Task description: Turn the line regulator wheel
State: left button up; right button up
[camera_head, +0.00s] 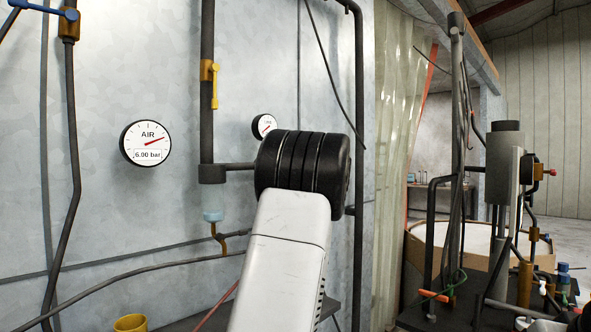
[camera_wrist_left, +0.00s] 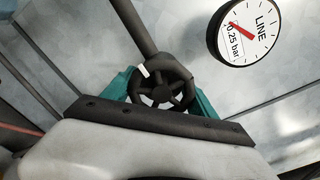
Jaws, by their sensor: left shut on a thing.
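The line regulator wheel (camera_wrist_left: 160,94) is a dark spoked handwheel at the end of a dark pipe in the left wrist view. My left gripper (camera_wrist_left: 163,84) has its teal fingers on either side of the wheel and is shut on it. The white LINE gauge (camera_wrist_left: 248,30) beside it reads 0.25 bar with a red needle. In the head view my white arm and black ribbed joint hide the wheel and gripper. The LINE gauge (camera_head: 264,126) is partly covered there. My right gripper is not in view.
The AIR gauge (camera_head: 145,143) on the grey wall reads 6.00 bar. A dark vertical pipe (camera_head: 207,110) carries a yellow valve handle (camera_head: 209,72). A yellow cup (camera_head: 130,323) stands low at left. Pipes and a pump-like unit (camera_head: 505,170) stand at right.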

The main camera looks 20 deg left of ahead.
pick_arm(q)
jog(key=shift+f, duration=0.1)
jog(key=o, duration=1.4)
jog(key=shift+d, duration=0.1)
jog(key=v, duration=0.7)
jog(key=shift+s+d, duration=0.15)
jog(key=shift+d, duration=0.2)
